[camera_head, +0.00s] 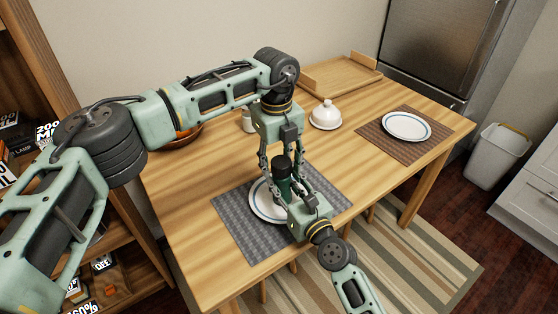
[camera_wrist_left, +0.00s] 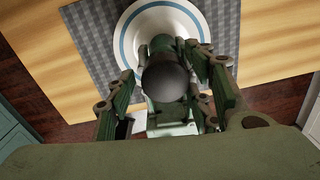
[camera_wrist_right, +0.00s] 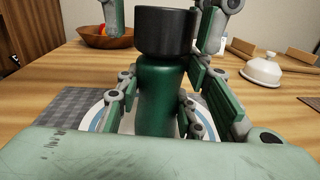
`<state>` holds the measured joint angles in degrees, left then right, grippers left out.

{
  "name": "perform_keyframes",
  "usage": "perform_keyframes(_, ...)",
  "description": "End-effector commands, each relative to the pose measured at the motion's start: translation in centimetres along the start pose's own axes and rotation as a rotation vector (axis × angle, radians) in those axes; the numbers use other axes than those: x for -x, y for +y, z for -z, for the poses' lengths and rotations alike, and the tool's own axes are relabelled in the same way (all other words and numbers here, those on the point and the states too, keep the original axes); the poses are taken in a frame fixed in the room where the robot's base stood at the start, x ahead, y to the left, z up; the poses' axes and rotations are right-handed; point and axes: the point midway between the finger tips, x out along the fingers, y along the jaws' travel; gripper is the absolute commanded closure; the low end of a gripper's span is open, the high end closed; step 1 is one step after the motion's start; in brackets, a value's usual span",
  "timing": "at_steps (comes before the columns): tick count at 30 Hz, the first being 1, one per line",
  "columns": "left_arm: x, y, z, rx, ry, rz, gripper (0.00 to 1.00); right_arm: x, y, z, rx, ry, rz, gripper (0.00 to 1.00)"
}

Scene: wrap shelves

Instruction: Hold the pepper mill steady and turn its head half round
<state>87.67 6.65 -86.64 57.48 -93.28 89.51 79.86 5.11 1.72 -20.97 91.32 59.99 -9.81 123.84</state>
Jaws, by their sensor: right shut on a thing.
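The pepper mill has a dark green body (camera_wrist_right: 161,95) and a black head (camera_head: 283,166). It is upright over the white plate (camera_head: 262,208); its base is hidden, so I cannot tell whether it touches the plate. My right gripper (camera_head: 289,194) comes in from the front right and is shut on the green body. My left gripper (camera_head: 282,172) points down from above, with its fingers on either side of the head. In the left wrist view gaps show between the head (camera_wrist_left: 165,76) and the open fingers. The right wrist view also shows these fingers apart from the head.
The plate lies on a grey placemat (camera_head: 237,226) on the wooden table (camera_head: 185,200). Behind are a fruit bowl (camera_wrist_right: 97,41), a white domed dish (camera_head: 325,117) and a wooden tray (camera_head: 340,76). Another plate (camera_head: 406,126) lies on a brown mat at right.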

Motion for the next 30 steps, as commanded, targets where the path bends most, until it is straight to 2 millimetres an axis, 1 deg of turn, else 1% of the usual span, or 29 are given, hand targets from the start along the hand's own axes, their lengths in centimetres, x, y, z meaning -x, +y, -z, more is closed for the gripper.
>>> perform_keyframes(1,0.01,-0.01,0.01,0.000,0.000,0.000,0.59,0.06,-0.05,0.26,0.002,0.005,0.000,0.97)
perform_keyframes(2,0.01,-0.01,0.01,0.000,0.000,0.000,0.62,0.06,-0.05,0.26,0.002,0.005,0.000,0.97)
perform_keyframes(12,0.00,0.09,-0.03,0.001,0.000,-0.003,0.91,0.07,-0.11,0.27,0.000,0.005,0.002,0.97)
perform_keyframes(22,-0.03,0.19,-0.10,-0.045,0.000,-0.006,0.92,0.08,-0.20,0.29,0.000,0.005,0.004,0.97)
perform_keyframes(26,-0.04,0.21,-0.14,-0.112,0.000,-0.007,0.92,0.09,-0.24,0.29,0.000,0.005,0.004,0.96)
perform_keyframes(30,-0.06,0.21,-0.19,-0.218,0.000,-0.008,0.92,0.09,-0.28,0.29,0.002,0.005,0.005,0.96)
